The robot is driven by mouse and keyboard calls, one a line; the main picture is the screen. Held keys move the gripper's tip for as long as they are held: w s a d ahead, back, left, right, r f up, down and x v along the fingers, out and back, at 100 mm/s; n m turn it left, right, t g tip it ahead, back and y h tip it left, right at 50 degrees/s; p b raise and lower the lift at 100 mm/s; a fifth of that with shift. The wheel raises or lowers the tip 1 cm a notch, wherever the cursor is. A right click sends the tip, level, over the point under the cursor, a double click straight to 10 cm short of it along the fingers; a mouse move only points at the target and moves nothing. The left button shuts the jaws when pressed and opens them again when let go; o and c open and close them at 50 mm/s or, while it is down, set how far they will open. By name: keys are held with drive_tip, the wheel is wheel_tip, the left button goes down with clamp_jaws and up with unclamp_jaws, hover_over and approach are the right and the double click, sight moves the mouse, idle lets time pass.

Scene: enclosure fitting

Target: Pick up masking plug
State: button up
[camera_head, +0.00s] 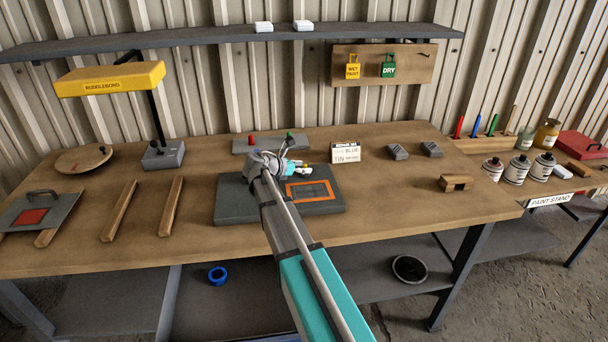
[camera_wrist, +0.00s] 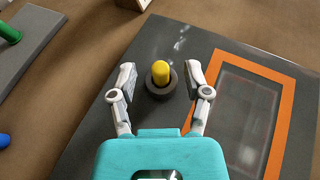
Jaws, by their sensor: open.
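A yellow round-topped plug (camera_wrist: 161,71) stands in a dark round collar (camera_wrist: 160,91) on the dark grey work mat (camera_wrist: 190,35); I take it to be the masking plug. My gripper (camera_wrist: 160,80) is open, with one finger on either side of the plug and collar and visible gaps between. The plug is not gripped.
An orange rectangular frame (camera_wrist: 285,102) lies on the mat right of the plug. A grey plate (camera_head: 242,146) with red and green pegs is behind the mat. Wooden strips (camera_head: 171,207) lie left; the bench right of the mat is largely clear.

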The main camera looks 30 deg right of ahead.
drive_tip(key=shift+w+d+f, duration=0.1)
drive_tip(key=shift+d+f, duration=0.1)
drive_tip(key=shift+d, duration=0.4)
clamp_jaws()
